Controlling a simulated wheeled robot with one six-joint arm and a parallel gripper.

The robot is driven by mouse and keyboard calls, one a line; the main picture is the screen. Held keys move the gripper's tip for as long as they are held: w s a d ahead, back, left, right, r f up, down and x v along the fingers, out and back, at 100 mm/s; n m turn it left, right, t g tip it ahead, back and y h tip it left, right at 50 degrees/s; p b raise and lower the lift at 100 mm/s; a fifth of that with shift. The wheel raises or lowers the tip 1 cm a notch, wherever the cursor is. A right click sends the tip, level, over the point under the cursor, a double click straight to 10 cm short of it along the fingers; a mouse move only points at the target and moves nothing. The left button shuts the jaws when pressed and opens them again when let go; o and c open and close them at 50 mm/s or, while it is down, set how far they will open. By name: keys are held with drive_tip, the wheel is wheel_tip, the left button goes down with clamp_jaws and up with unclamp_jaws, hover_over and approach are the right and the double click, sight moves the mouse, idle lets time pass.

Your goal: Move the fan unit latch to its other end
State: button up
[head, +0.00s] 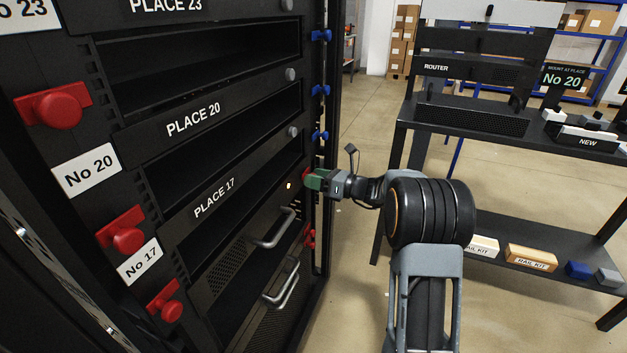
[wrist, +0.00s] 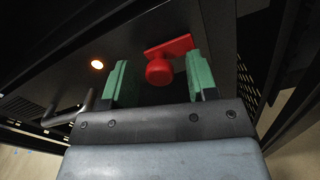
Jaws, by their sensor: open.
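A red latch with a round knob (wrist: 159,71) and a flat plate (wrist: 172,46) sits on the dark rack front in the wrist view. The plate runs up and to the right from the knob. My gripper (wrist: 159,82) is open, with one green finger on each side of the knob and a visible gap to both. In the head view my gripper (head: 318,180) is at the rack's right edge and mostly hides this red latch (head: 306,177). A black unit with a grille and a handle (head: 273,229) is beside it, with a small lit lamp (head: 290,185).
More red latches (head: 122,232) line the rack's left post, and blue latches (head: 320,90) its right post above my gripper. Another handled unit (head: 283,284) is below. A shelf table (head: 470,120) stands at right. Open floor lies between it and the rack.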

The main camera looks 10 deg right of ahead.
drive_tip(key=shift+w+a, duration=0.25)
drive_tip(key=shift+a, duration=0.15)
drive_tip(key=shift+c, duration=0.4)
clamp_jaws()
